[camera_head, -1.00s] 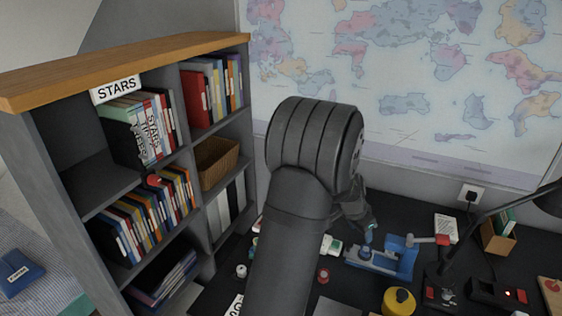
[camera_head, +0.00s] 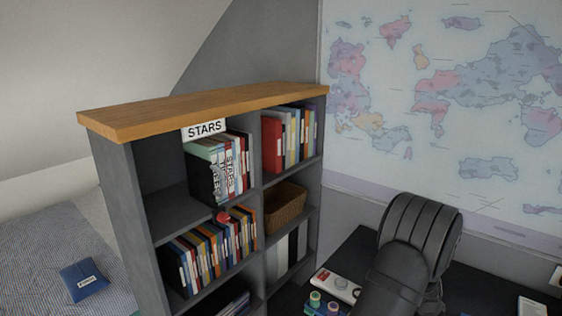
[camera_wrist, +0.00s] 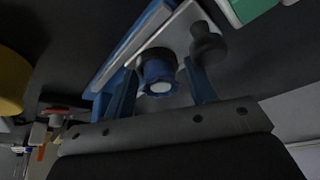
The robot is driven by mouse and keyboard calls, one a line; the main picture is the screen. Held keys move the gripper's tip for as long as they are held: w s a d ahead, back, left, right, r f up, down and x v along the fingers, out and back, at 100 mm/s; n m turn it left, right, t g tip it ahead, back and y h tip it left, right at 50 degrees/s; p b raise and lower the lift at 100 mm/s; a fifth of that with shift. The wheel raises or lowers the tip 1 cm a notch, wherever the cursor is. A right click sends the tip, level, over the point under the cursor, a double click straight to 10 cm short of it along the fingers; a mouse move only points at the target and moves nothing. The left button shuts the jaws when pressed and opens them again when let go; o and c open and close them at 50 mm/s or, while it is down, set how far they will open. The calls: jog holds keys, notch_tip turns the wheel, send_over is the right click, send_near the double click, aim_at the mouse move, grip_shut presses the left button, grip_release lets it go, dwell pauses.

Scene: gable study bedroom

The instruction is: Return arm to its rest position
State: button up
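My gripper (camera_wrist: 162,80) shows in the wrist view with its two fingers apart. A blue round knob-like part (camera_wrist: 157,70) with a pale end shows between the fingers, with a gap to the right finger; I cannot tell how far beyond them it lies. It appears to belong to a blue and pale fixture (camera_wrist: 135,45) on the dark desk. In the head view my dark arm rises at the lower right, and my gripper is out of sight there.
A grey bookshelf (camera_head: 130,205) with a wooden top stands left of my arm, holding books and a basket (camera_head: 286,207). A wall map (camera_head: 450,100) hangs behind. Small items (camera_head: 316,298) lie on the dark desk (camera_head: 355,255). A yellow object (camera_wrist: 12,75) is at the wrist view's left.

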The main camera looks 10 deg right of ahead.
jog(key=shift+r, duration=0.15)
jog(key=w+d+v, duration=0.1)
jog(key=v, duration=1.2)
jog(key=x, duration=0.8)
jog(key=s+x, duration=0.1)
jog(key=x, duration=0.3)
jog(key=shift+a+f, duration=0.3)
jog(key=shift+f, duration=0.15)
notch_tip(320, 180, up, 10)
jog(key=s+d+m, duration=0.1)
jog(key=s+d, duration=0.3)
jog(key=s, duration=0.4)
jog(key=s+d+m+g, duration=0.1)
jog(key=s+d, duration=0.3)
jog(key=s, duration=0.5)
jog(key=s+d+f+m, duration=0.1)
jog(key=s+d, duration=0.3)
jog(key=s, duration=0.4)
jog(key=shift+s+m+g, duration=0.25)
jog(key=shift+m+g, duration=0.05)
jog(key=shift+m, duration=0.5)
jog(key=shift+o, duration=0.2)
